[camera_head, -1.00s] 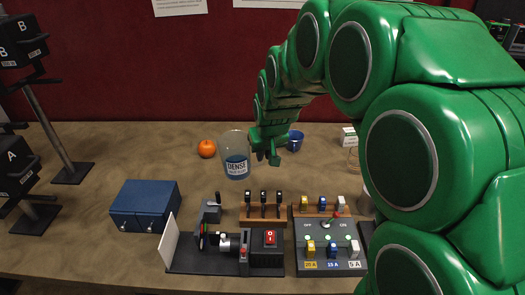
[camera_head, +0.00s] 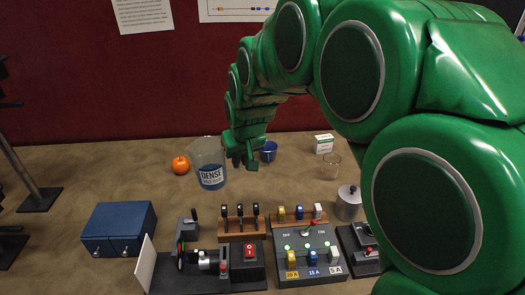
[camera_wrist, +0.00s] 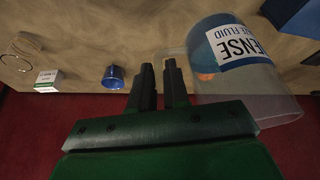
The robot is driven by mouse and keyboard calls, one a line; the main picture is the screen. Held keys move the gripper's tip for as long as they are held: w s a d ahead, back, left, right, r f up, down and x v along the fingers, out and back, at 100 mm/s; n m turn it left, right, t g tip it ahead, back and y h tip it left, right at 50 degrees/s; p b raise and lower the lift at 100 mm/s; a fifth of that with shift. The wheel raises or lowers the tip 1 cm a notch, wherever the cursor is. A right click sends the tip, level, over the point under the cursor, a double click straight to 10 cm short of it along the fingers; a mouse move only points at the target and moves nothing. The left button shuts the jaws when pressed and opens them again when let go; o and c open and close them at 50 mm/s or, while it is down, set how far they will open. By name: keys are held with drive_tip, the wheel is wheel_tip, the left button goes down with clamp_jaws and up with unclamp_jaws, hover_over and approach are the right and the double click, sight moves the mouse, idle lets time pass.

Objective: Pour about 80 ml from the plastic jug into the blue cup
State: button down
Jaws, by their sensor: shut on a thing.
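The clear plastic jug (camera_head: 207,152) has a white label reading "DENSE" and blue-looking contents in its lower part. My gripper (camera_head: 247,160) is at its right side, shut on its handle. The jug looks upright, slightly above the table. In the wrist view the jug (camera_wrist: 270,85) is right of my gripper (camera_wrist: 160,70); the handle is partly hidden by the fingers. The blue cup (camera_head: 269,151) stands on the table just right of and behind my gripper. In the wrist view the cup (camera_wrist: 113,78) is left of the fingers, apart from them.
An orange fruit (camera_head: 180,165) lies left of the jug. A blue box (camera_head: 119,226), a lathe-like device and a switch panel (camera_head: 300,263) fill the front.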

drive_tip(key=shift+w+r, duration=0.35)
drive_tip(key=shift+r, duration=0.5)
drive_tip(key=w+d+r, duration=0.1)
drive_tip(key=w+d, duration=0.4)
drive_tip(key=w, duration=0.4)
drive_tip(key=w+d+r, duration=0.2)
drive_tip(key=w+d, duration=0.3)
drive_tip(key=w, duration=0.4)
drive_tip(key=w+d+f+m, duration=0.2)
drive_tip(key=w+d, duration=0.2)
drive_tip(key=d, duration=0.8)
drive_tip(key=w+d+f+m, duration=0.1)
drive_tip(key=w+d, duration=0.3)
drive_tip(key=d, duration=0.7)
drive_tip(key=shift+h, duration=0.4)
wheel_tip(320, 180, down, 17)
drive_tip(key=shift+w+d+r, duration=0.1)
drive_tip(key=shift+r, duration=0.15)
